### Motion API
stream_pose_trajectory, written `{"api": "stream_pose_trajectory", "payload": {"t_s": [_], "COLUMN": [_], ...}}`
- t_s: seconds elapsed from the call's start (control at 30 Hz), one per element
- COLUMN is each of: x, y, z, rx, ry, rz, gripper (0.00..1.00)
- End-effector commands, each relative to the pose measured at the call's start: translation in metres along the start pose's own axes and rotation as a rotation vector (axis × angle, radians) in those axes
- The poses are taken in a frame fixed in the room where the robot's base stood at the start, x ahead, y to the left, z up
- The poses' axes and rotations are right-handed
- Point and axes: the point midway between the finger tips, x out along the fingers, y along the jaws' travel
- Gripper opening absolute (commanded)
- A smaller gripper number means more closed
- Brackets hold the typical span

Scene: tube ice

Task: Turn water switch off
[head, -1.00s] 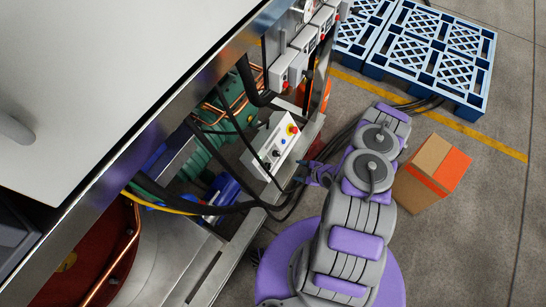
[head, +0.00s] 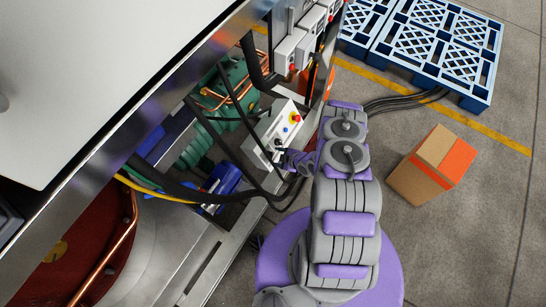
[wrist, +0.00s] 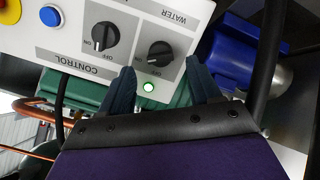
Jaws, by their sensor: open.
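The white control box (head: 268,137) stands low inside the machine frame in the head view. In the wrist view its panel (wrist: 70,42) appears upside down. The black water switch (wrist: 160,55) sits under the WATER label, with a lit green lamp (wrist: 149,87) beside it. The similar control switch (wrist: 105,36) is to its left. My gripper (wrist: 162,85) is open, its two dark fingers apart and empty. Its fingertips are close to the water switch, on either side of the lamp; contact cannot be told.
A blue button (wrist: 51,16) and a red and yellow button (wrist: 8,10) are on the same panel. Black cables (head: 185,190) run across the frame opening. A blue motor (wrist: 232,52) lies to the right. A cardboard box (head: 428,167) and blue pallets (head: 425,45) stand on open floor.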

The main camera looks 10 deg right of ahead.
Motion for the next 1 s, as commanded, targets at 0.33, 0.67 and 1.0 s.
{"api": "stream_pose_trajectory", "payload": {"t_s": [0.33,0.67,1.0], "x": [0.041,0.045,0.045], "y": [0.001,0.000,0.000], "z": [0.002,0.000,0.001], "rx": [0.004,0.004,0.004], "ry": [0.006,0.003,0.004], "rz": [0.000,0.000,-0.001], "gripper": [0.63,0.63,0.32]}}
